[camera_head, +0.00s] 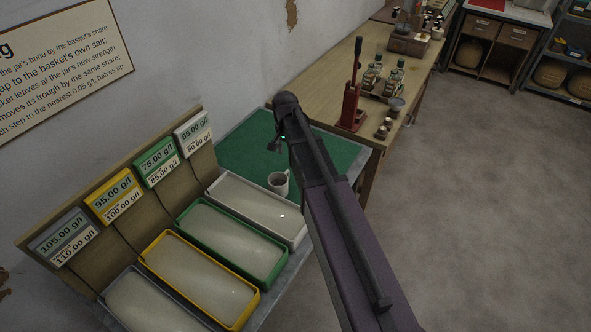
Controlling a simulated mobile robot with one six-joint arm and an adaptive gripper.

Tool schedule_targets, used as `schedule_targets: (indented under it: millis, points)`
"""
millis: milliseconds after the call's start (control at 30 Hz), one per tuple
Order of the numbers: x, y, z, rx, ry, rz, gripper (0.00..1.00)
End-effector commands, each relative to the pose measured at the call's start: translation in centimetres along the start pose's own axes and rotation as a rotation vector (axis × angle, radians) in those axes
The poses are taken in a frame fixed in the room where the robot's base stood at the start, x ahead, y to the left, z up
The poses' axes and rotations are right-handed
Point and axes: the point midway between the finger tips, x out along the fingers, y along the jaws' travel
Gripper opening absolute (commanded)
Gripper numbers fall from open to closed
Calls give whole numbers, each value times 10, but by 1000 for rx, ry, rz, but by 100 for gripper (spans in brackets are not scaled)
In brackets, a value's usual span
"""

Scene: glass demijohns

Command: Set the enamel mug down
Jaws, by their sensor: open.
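The enamel mug (278,184) is pale with a dark rim and a handle on its right side. It stands upright at the near edge of the green mat (240,140), just behind the white-rimmed trough (259,206). My gripper (275,144) shows as a small dark shape left of my arm, above and behind the mug in the picture. It is open, with nothing seen in it, and appears apart from the mug. My arm hides much of the gripper and part of the mat.
Troughs with green (232,240), yellow (200,279) and grey (150,303) rims line the near left, below signs with g/l figures. A wooden bench (335,78) behind carries a red lever press (352,95), bottles (372,76) and small cups. Floor on the right is clear.

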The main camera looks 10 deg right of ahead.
Motion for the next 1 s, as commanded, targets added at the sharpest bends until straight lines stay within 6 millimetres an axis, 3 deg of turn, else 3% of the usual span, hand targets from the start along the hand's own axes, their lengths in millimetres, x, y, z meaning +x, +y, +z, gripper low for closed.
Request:
schedule_targets:
  millis: [533, 700, 1000]
  points:
    - [0, 106, 131, -528, -5, -10, 50]
    - [0, 119, 149, -623, -5, -13, 50]
    - [0, 120, 149, -639, -5, -13, 50]
